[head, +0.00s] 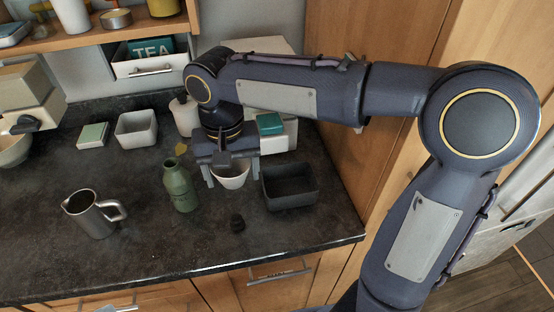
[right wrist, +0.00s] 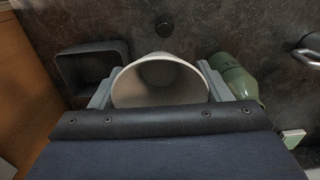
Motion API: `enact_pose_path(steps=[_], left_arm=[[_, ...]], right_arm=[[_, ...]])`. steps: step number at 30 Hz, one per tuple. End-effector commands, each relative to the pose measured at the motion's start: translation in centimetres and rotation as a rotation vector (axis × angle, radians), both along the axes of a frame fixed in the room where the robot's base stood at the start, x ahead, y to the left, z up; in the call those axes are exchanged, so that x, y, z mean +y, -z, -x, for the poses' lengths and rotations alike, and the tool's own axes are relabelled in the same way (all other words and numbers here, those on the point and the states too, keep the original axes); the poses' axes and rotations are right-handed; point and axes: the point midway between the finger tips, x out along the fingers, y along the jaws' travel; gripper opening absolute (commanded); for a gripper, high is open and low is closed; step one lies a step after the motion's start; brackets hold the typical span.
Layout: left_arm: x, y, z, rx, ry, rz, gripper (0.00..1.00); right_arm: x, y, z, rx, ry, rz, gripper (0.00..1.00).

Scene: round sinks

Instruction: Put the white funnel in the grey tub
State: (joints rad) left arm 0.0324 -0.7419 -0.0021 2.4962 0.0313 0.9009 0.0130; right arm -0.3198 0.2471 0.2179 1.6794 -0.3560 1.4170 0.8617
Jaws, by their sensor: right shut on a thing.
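My right gripper (head: 231,173) is shut on the white funnel (head: 233,181), which sits between its two fingers over the counter. In the right wrist view the funnel (right wrist: 160,84) shows its wide round mouth towards the camera, with a finger on each side. The dark grey tub (head: 290,190) stands on the counter just right of the funnel in the head view. It looks empty. In the right wrist view the tub (right wrist: 68,74) lies left of the funnel, apart from it. I cannot tell the funnel's exact height above the counter. My left gripper is not in view.
A green bottle (head: 180,187) stands close left of the funnel, and a small black object (head: 237,223) lies in front. A metal jug (head: 93,215), a pale square container (head: 136,130) and a green-topped box (head: 93,135) are farther left. A wooden cabinet side bounds the counter's right.

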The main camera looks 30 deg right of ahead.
Motion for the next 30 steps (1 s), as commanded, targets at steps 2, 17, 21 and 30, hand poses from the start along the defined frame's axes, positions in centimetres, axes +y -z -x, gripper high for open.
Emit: enact_pose_path(steps=[2, 17, 21, 30], left_arm=[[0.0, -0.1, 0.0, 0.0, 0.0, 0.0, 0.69], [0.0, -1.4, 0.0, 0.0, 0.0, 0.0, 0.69], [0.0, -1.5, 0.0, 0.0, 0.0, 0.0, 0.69], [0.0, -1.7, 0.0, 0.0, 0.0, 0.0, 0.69]], right_arm=[[-0.6, 0.2, 0.0, 0.0, 0.004, 0.0, 0.45], [-11.0, 6.3, -1.0, 0.005, 0.005, 0.001, 0.45], [-12.5, 8.2, -1.3, 0.003, 0.002, 0.0, 0.45], [-13.7, 9.7, -1.4, 0.002, 0.003, 0.001, 0.45]])
